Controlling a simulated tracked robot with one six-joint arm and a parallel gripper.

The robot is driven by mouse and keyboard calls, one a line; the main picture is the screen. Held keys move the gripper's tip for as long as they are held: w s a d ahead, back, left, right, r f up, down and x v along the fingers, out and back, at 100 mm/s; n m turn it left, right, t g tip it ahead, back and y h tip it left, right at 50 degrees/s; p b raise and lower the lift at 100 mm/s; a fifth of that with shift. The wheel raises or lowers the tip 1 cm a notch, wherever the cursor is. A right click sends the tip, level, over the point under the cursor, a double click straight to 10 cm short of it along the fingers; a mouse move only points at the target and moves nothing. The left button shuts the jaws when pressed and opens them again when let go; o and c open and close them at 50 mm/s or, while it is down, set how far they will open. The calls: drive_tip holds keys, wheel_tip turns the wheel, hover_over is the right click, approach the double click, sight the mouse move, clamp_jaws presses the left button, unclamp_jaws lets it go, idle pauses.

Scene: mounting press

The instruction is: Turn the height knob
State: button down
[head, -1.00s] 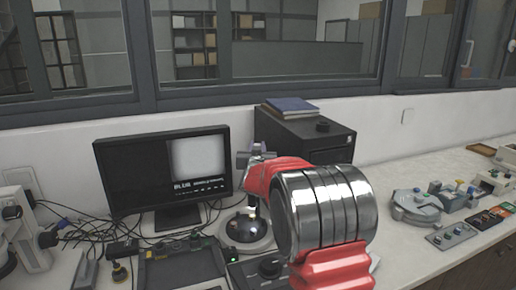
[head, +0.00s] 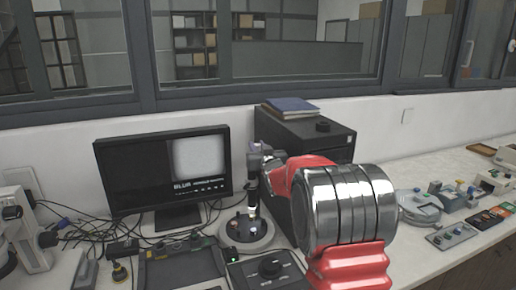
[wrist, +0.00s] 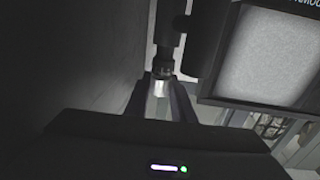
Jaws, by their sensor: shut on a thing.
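My gripper (head: 262,158) is at the top of this column, mostly hidden behind my red and chrome arm. The knob's markings cannot be seen.
The monitor (head: 162,175) behind shows a pale square and the word BLUR. A dark cabinet (head: 325,140) stands close behind my arm. A control box (head: 270,270) and cables lie in front. More devices (head: 450,238) lie at the right.

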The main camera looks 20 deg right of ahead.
idle(0.5)
drive_tip(key=c, duration=1.5)
unclamp_jaws()
drive_tip(key=s, duration=0.9)
drive_tip(key=s+a, duration=0.1)
drive_tip(key=s, duration=0.3)
drive_tip(key=shift+s+a, duration=0.1)
drive_tip(key=shift+s, duration=0.25)
